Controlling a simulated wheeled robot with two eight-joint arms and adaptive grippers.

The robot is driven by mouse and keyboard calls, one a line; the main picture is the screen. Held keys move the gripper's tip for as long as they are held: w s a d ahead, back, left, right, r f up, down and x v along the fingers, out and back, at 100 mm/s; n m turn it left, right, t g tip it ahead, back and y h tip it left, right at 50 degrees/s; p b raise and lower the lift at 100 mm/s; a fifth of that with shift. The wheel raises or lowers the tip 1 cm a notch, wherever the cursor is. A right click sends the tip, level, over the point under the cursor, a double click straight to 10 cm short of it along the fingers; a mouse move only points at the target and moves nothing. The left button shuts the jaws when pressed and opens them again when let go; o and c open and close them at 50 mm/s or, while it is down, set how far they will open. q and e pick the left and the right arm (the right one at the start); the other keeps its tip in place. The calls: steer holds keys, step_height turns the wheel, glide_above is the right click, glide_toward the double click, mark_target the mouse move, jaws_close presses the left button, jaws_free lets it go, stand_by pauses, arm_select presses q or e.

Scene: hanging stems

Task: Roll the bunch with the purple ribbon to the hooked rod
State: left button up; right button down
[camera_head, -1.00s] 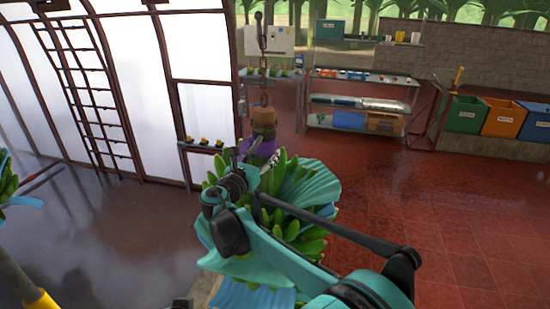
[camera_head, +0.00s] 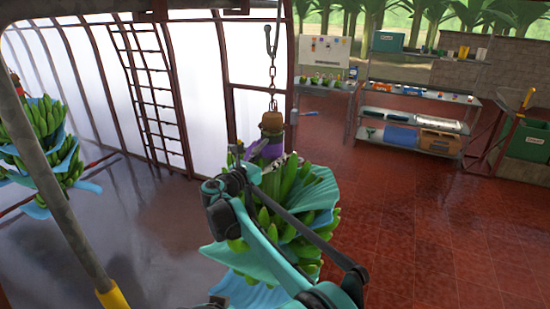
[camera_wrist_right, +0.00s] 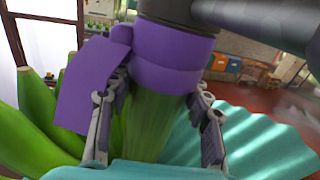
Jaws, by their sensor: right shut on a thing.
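The bunch with the purple ribbon (camera_head: 290,195) hangs from a chain (camera_head: 272,75) on an overhead hook, its green bananas partly wrapped in blue sheeting. The purple ribbon is around the top of its stem in the right wrist view (camera_wrist_right: 165,75). My right gripper (camera_head: 243,170) is shut on the stem just below the ribbon; its fingers lie on both sides of the stem in the wrist view (camera_wrist_right: 155,128). A grey pole with a yellow sleeve (camera_head: 62,175) slants through the left foreground; no hook shows on it. My left gripper is not in view.
Another banana bunch (camera_head: 45,140) with blue sheeting hangs at the left, partly behind the pole. A ladder (camera_head: 150,90) stands against the bright wall panels. Shelves (camera_head: 415,105) and a green bin (camera_head: 528,142) are at the back right. The red tiled floor at right is clear.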

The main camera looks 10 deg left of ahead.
steer(key=shift+d, duration=0.1)
steer(key=c, duration=0.7)
jaws_free()
glide_above(249, 194)
steer(key=shift+s, duration=0.1)
